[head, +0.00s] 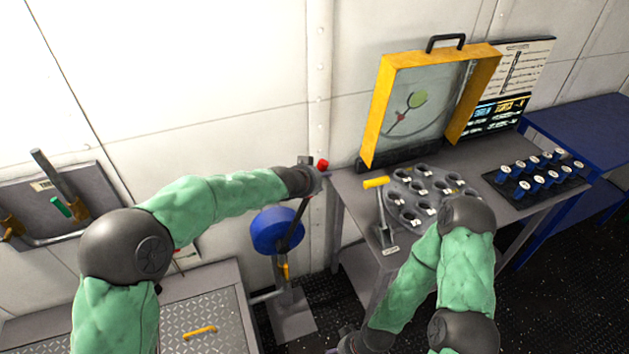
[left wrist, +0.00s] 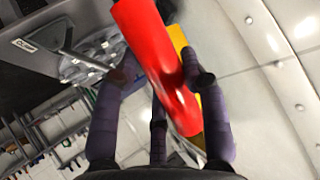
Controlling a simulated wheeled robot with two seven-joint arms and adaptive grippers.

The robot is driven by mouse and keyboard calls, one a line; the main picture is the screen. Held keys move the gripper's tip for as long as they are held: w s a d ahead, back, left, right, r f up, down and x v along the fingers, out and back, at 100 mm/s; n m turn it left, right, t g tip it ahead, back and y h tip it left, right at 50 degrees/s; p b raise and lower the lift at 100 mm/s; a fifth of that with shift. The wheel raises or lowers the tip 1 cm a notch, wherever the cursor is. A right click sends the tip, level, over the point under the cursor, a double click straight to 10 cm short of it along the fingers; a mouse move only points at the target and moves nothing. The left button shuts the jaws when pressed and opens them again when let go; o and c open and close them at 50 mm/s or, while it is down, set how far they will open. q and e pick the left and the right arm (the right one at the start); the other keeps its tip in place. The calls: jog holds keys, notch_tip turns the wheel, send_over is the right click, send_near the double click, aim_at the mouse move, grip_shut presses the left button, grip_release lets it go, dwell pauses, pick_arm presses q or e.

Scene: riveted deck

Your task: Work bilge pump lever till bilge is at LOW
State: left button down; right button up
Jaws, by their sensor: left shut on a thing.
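The bilge pump has a blue drum (head: 275,231) and a grey base plate (head: 291,313) on the floor. Its dark lever (head: 297,222) leans up and to the right, ending in a red grip (head: 322,165). My left gripper (head: 316,177) is at the lever's top. In the left wrist view its fingers (left wrist: 163,90) are closed around the red grip (left wrist: 145,40). My right gripper (head: 352,342) is low at the bottom edge, away from the pump; its fingers are too unclear to read. I see no readable LOW mark or bilge level.
A grey bench (head: 345,190) right of the pump carries a yellow-framed case (head: 380,108), a disc with several holes (head: 408,206), a yellow-handled tool (head: 382,205) and a black rack (head: 523,186). A diamond-plate hatch (head: 215,312) with a yellow handle (head: 200,331) is at lower left.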

pick_arm(q)
jog(key=c, duration=0.7)
grip_release()
jog(key=shift+o, duration=0.2)
jog(key=v, duration=1.2)
